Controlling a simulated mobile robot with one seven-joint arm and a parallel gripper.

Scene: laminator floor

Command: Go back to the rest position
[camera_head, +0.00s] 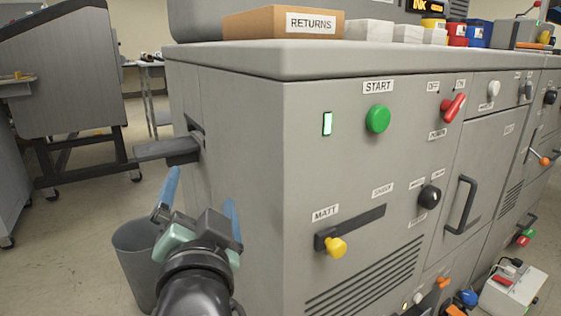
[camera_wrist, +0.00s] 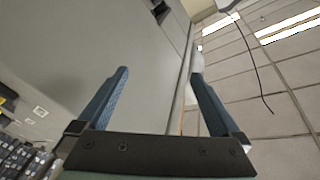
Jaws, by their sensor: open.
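My gripper (camera_head: 202,196) is at the lower left of the head view, with its two blue fingers spread apart and nothing between them. It is in front of the left side of the grey laminator (camera_head: 235,130), left of its control panel. In the wrist view my gripper (camera_wrist: 158,92) also shows open and empty, with a large grey panel (camera_wrist: 130,40) and ceiling tiles beyond. I cannot tell from these frames how close the fingers are to the panel.
The green start button (camera_head: 378,119), red power switch (camera_head: 453,107) and yellow slider knob (camera_head: 336,248) are on the laminator's front. A dark tray (camera_head: 165,149) juts out from its left side. A grey bin (camera_head: 132,250) stands behind my gripper. A returns box (camera_head: 262,22) sits on top.

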